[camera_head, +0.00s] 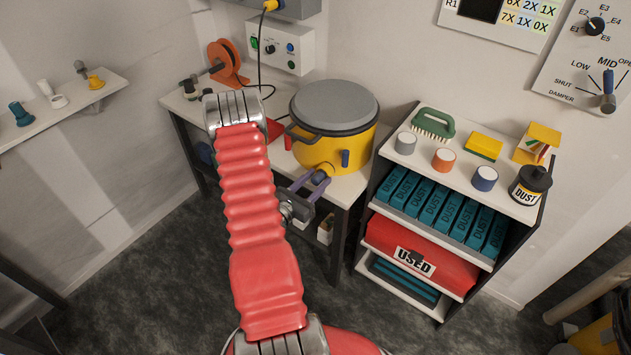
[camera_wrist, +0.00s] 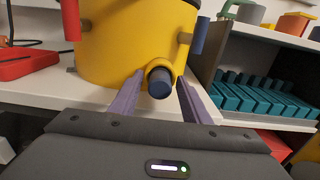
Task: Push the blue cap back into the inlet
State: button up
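The yellow vessel (camera_head: 325,152) with a grey lid stands on the bench. Its short inlet (camera_wrist: 159,69), a yellow stub with a dark rim, faces my gripper low on the front. The blue cap (camera_wrist: 159,87) sits in the inlet mouth, its round end sticking out toward me. My gripper (camera_wrist: 160,79) is open, its two purple fingers apart on either side of the inlet and cap. Nothing is held. I cannot tell whether the fingers touch the vessel. In the head view the fingers partly hide the cap.
A blue peg (camera_head: 345,158) and a red peg (camera_head: 288,139) are at the vessel's sides. A shelf unit (camera_head: 404,157) with teal dust cartridges (camera_head: 430,198) stands close on the right. An orange reel (camera_head: 229,62) and a cabled control box (camera_head: 282,47) are behind.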

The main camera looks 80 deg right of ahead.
jog(key=shift+o, duration=0.7)
jog(key=shift+a, duration=0.15)
jog(key=shift+w+a, duration=0.2)
jog(key=shift+a, duration=0.05)
jog(key=v, duration=1.3)
jog(key=shift+f, duration=0.1)
